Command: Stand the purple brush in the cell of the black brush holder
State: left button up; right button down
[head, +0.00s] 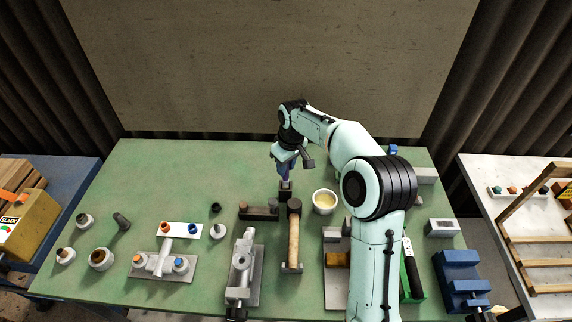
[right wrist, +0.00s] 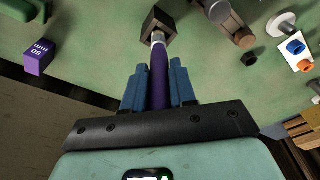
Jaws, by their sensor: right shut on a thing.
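The purple brush (right wrist: 159,78) is between the blue fingers of my right gripper (right wrist: 159,85), which is shut on it. In the right wrist view the brush's pale end is at the mouth of the black brush holder (right wrist: 156,20). I cannot tell how deep in the cell it is. In the head view my right gripper (head: 284,165) is above the holder (head: 285,195), with the brush (head: 285,181) pointing down and looking roughly upright. The gripper hides part of the brush. My left gripper is not in view.
The holder stands on a green table (head: 180,165). A wooden-handled hammer (head: 293,240), a dark block with pegs (head: 258,213) and a cream-filled bowl (head: 325,201) are close by. A purple block (right wrist: 38,57) marked 50 mm also shows. The table's back left is clear.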

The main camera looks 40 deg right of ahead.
aim_at(286, 180)
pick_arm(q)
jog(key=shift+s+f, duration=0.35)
pick_arm(e)
jog(key=shift+f, duration=1.6)
dwell(1.3)
jog(key=c, duration=0.8)
grip_release()
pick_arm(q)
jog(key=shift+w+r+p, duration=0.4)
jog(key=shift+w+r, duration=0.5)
pick_arm(e)
jog(key=r, duration=0.4)
jog(key=s+r, duration=0.1)
jog(key=r, duration=0.4)
jog(key=s+r, duration=0.1)
jog(key=r, duration=0.3)
jog(key=shift+d+r, duration=0.1)
jog(key=shift+r, duration=0.05)
